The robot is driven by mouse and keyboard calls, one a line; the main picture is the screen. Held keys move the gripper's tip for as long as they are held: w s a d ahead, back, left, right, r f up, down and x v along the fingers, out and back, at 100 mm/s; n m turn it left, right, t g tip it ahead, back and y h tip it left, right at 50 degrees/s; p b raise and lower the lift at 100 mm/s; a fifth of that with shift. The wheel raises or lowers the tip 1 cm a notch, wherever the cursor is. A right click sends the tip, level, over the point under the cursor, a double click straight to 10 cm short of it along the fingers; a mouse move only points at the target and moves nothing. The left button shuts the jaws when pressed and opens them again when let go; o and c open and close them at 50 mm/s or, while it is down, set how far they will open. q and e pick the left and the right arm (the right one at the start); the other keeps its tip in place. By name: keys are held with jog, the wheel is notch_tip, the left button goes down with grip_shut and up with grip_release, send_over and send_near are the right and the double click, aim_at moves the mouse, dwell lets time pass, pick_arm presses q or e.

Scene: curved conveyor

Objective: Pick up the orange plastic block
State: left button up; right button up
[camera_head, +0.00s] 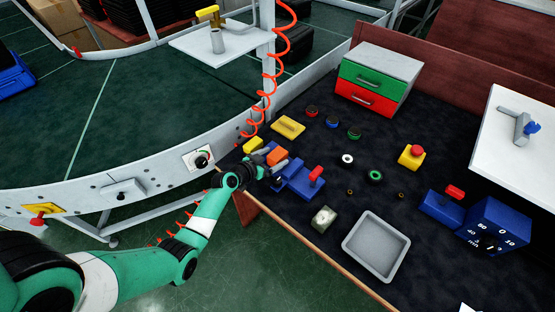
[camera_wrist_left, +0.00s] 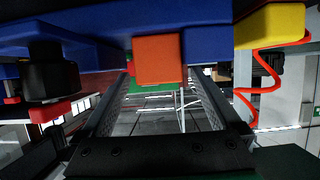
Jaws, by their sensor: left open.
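The orange plastic block (camera_head: 277,156) lies by the left edge of the dark work table, beside the blue fixture with a red handle (camera_head: 299,182). My left gripper (camera_head: 271,162) is at the block, with its fingers open. In the left wrist view the orange block (camera_wrist_left: 158,60) shows near the fingertips, between the two open fingers (camera_wrist_left: 160,85). I cannot tell whether either finger touches it. A blue surface (camera_wrist_left: 110,28) shows behind the block there. My right gripper is not in view.
A yellow block (camera_head: 253,145) is close by at the left, also seen in the wrist view (camera_wrist_left: 270,25). A red coiled hose (camera_head: 267,95) hangs just behind.

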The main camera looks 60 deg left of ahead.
aim_at(273, 158)
pick_arm(q)
jog(key=c, duration=1.5)
jog(key=shift+r, duration=0.15)
jog(key=shift+c, duration=0.2)
notch_tip(273, 158, up, 9)
jog(key=p, duration=0.5)
jog(key=shift+r, duration=0.45)
